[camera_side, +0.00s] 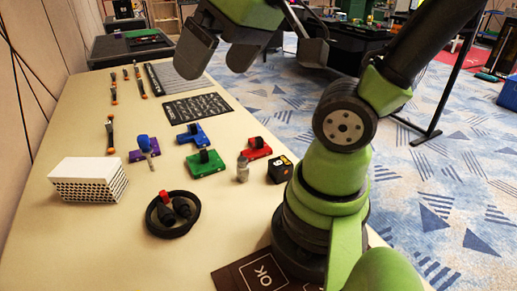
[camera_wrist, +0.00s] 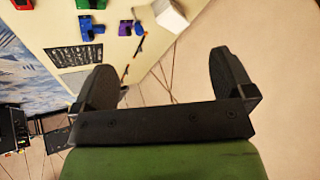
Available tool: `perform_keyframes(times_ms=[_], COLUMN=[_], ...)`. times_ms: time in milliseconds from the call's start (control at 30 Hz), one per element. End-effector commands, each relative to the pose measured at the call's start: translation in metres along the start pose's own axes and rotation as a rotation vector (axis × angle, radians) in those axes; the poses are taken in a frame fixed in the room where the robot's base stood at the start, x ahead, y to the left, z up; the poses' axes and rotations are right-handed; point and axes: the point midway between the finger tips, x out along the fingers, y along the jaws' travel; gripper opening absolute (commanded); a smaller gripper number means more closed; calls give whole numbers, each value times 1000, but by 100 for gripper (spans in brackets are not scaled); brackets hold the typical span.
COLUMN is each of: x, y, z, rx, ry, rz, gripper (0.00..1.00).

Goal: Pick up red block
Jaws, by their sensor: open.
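The red block (camera_side: 256,148) lies on the beige table with a black part on top, between a green block and a black cube. In the wrist view the red block (camera_wrist: 20,4) is cut off at the top left corner. My gripper (camera_wrist: 166,78) is open and empty, its two dark fingers wide apart. In the side view my gripper is high above the table's far right edge, well away from the red block, partly cut off by the top of the picture.
Close to the red block are a green block (camera_side: 205,163), a blue block (camera_side: 192,136), a small grey bottle (camera_side: 242,168) and a black cube (camera_side: 281,169). A purple block (camera_side: 143,153), white box (camera_side: 88,179) and black ring (camera_side: 172,226) stand further left.

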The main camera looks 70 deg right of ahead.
Motion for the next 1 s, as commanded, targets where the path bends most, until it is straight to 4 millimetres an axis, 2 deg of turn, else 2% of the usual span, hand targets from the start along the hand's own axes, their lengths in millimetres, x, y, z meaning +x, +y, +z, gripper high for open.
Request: perform_keyframes(times_ms=[100,200,367,467,600,700,800,1000], x=[23,45,82,106,136,152,163,179], y=[29,62,127,172,233,264,283,296], z=[-29,-48,-62,-58,-37,-17,-2,15], rx=[-143,-285,-505,-637,-802,-894,-956,-1001], ry=[-77,-158,-309,-406,-517,-567,-594,-610], rz=[95,149,175,150,77,18,-28,-64], gripper=[100,100,100,100,100,100,100,100])
